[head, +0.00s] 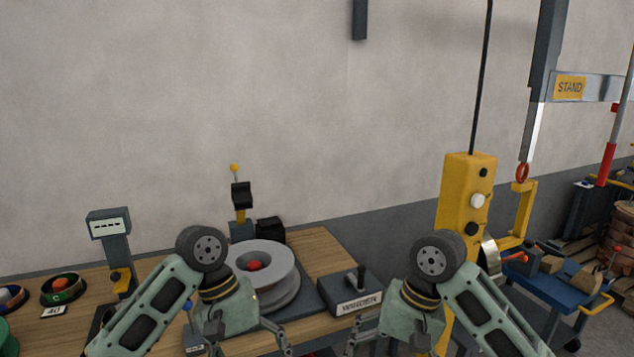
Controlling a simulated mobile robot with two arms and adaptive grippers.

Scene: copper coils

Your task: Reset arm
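My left gripper (238,343) hangs at the bottom of the head view, in front of the bench and the grey spool. Its fingers are spread apart, and nothing shows between them. My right gripper (388,344) hangs to its right, near the bench's right end. Its fingers are also spread, with nothing seen in them. The lower ends of both grippers reach the bottom edge of the picture, so their tips are partly cut off. Both arms are bent, with their wrists raised and the grippers pointing down.
A wooden bench (322,238) holds a grey spool (284,262) on the winder, a lever box (358,292), a gauge post (108,224) and small coils (63,289). A yellow hoist control (466,200) stands right of the bench. A blue cart (560,290) is farther right.

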